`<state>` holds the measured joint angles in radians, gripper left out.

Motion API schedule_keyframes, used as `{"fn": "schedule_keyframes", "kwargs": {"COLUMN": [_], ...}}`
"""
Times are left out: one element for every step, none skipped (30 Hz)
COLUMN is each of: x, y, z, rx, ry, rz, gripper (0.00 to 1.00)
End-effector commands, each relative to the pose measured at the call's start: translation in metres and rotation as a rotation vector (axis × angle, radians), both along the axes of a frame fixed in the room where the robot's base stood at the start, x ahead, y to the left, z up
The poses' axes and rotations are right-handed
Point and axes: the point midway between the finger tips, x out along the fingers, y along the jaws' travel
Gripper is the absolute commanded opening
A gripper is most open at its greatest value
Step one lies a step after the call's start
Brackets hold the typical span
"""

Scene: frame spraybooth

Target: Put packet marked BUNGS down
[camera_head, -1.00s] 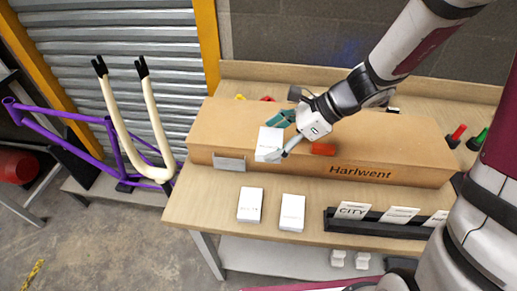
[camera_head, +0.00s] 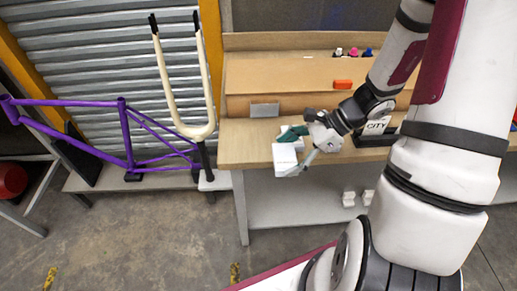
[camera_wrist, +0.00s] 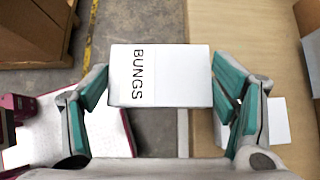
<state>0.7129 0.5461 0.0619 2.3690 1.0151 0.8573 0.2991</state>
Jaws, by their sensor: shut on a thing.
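The white packet marked BUNGS (camera_wrist: 160,76) is held between the teal finger pads of my gripper (camera_wrist: 168,92) in the wrist view. Its lettering faces the wrist camera. In the head view the packet (camera_head: 285,158) hangs in my gripper (camera_head: 291,150) near the front edge of the wooden bench (camera_head: 236,145). In the wrist view the bench edge runs beneath the packet, with floor on the left and bench top on the right. The height of the packet above the bench is hard to tell.
Another white packet (camera_wrist: 279,121) lies on the bench beside my right finger, partly hidden. A black rack with a CITY card (camera_head: 377,125) stands right of my gripper. Bench top at far left looks clear.

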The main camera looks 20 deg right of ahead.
Motion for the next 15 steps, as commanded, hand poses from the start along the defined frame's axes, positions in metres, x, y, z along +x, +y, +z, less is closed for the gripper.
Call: {"fn": "schedule_keyframes", "kwargs": {"x": [0.009, 0.014, 0.023, 0.030, 0.037, 0.046, 0.053, 0.060, 0.069, 0.075, 0.082, 0.091, 0.098, 0.104, 0.112], "y": [0.004, 0.007, 0.011, 0.014, 0.016, 0.021, 0.023, 0.026, 0.030, 0.032, 0.035, 0.040, 0.042, 0.045, 0.048], "z": [-0.001, -0.001, -0.002, -0.003, -0.003, -0.004, -0.005, -0.006, -0.007, -0.008, -0.008, -0.009, -0.010, -0.010, -0.011], "rx": [-0.001, 0.001, 0.000, 0.000, 0.000, 0.001, 0.001, 0.000, 0.000, 0.000, 0.000, 0.001, 0.001, 0.001, 0.001], "ry": [-0.003, -0.002, -0.002, -0.002, -0.002, -0.003, -0.001, -0.002, -0.002, -0.002, -0.002, -0.002, -0.003, -0.001, -0.002], "rz": [0.004, 0.004, 0.006, 0.006, 0.005, 0.006, 0.006, 0.006, 0.005, 0.005, 0.005, 0.006, 0.005, 0.005, 0.004], "gripper": [0.50, 0.50, 0.50, 0.50, 0.50, 0.50, 0.50, 0.50, 0.50, 0.50, 0.50, 0.50, 0.50, 0.50, 0.50]}}
